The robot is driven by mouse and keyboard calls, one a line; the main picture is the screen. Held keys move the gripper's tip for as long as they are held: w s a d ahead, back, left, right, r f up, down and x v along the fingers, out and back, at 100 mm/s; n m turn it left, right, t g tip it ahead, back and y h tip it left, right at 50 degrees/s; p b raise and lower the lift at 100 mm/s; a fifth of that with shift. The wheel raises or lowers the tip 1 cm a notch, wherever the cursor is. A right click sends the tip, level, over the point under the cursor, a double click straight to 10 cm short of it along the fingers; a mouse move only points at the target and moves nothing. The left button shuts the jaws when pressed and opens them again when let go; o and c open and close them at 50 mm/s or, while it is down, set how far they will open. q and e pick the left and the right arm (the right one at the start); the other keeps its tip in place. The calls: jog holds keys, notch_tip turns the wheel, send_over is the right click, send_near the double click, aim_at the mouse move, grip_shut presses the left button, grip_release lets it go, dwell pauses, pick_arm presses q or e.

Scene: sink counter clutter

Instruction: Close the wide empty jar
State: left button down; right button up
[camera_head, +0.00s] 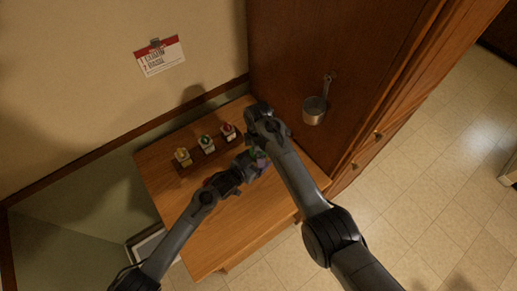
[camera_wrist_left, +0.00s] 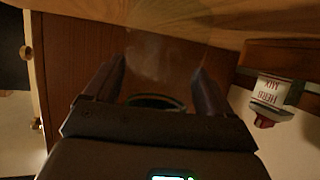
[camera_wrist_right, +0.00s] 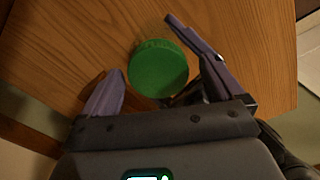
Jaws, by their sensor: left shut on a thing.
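A green round lid (camera_wrist_right: 158,70) lies between the fingers of my right gripper (camera_wrist_right: 145,48), which is open, with small gaps beside the lid. My left gripper (camera_wrist_left: 160,65) is shut on a clear, see-through jar (camera_wrist_left: 155,72), with a dark curved rim near the palm. In the head view, my left gripper (camera_head: 252,164) and right gripper (camera_head: 262,150) meet over the wooden table, and the arms hide most of the jar and lid. I cannot tell whether the lid touches the jar.
Spice jars with yellow (camera_head: 183,157), green (camera_head: 207,143) and red (camera_head: 228,131) tops stand in a row at the table's back. One labelled herb mix (camera_wrist_left: 268,90) shows in the left wrist view. The table's (camera_head: 235,218) front is clear. A metal pot (camera_head: 314,111) hangs on the cabinet side.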

jog(key=shift+r, duration=2.25)
jog(key=shift+c, duration=0.3)
jog(key=n, duration=0.4)
jog(key=shift+s+a+f, duration=0.1)
jog(key=shift+s+f, duration=0.05)
jog(key=shift+s, duration=0.25)
jog(key=n, duration=0.2)
jog(key=r+n, duration=0.1)
jog(key=shift+s+n, duration=0.1)
jog(key=shift+n, duration=0.3)
jog(key=shift+r+n, duration=0.25)
jog(key=shift+n, duration=0.35)
jog(key=shift+w+r+n, duration=0.2)
jog(key=shift+w+r, duration=0.15)
jog(key=shift+r, duration=0.25)
jog(key=shift+w+r+n, duration=0.2)
jog(key=shift+w+r, duration=0.1)
jog(key=shift+r, duration=0.25)
jog(key=shift+f, duration=0.1)
